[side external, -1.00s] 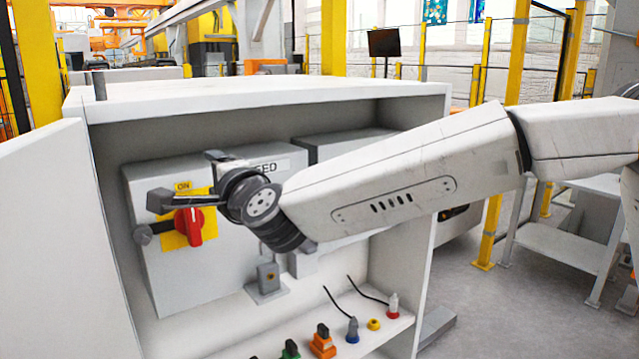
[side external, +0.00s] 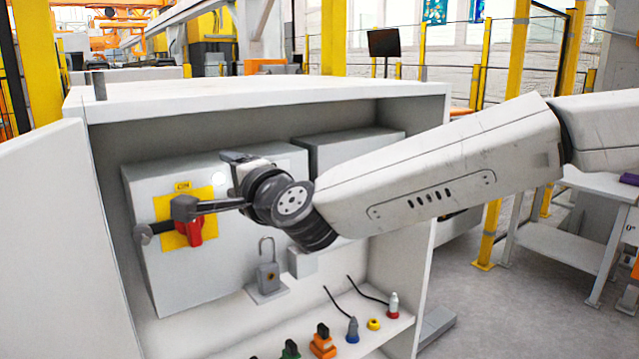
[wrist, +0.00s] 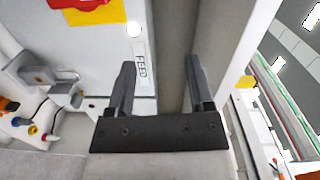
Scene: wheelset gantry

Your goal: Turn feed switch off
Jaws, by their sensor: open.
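The feed switch is a red handle (side external: 192,232) on a yellow plate (side external: 170,236) marked ON at its top, on a grey box (side external: 225,265) inside the cabinet. My gripper (side external: 180,208) is in front of the plate; a dark finger covers the handle's upper part. The handle's exact angle is hard to tell. In the wrist view the red handle (wrist: 75,3) and yellow plate (wrist: 100,14) show only in part at the top left edge. My gripper (wrist: 160,62) is open and empty there, with the FEED label (wrist: 140,65) seen between the fingers.
A padlock (side external: 268,276) with its shackle up sits below the box. Several coloured plugs, among them an orange one (side external: 322,342), stand on the cabinet's lower shelf. The cabinet's open door (side external: 50,240) bounds the left.

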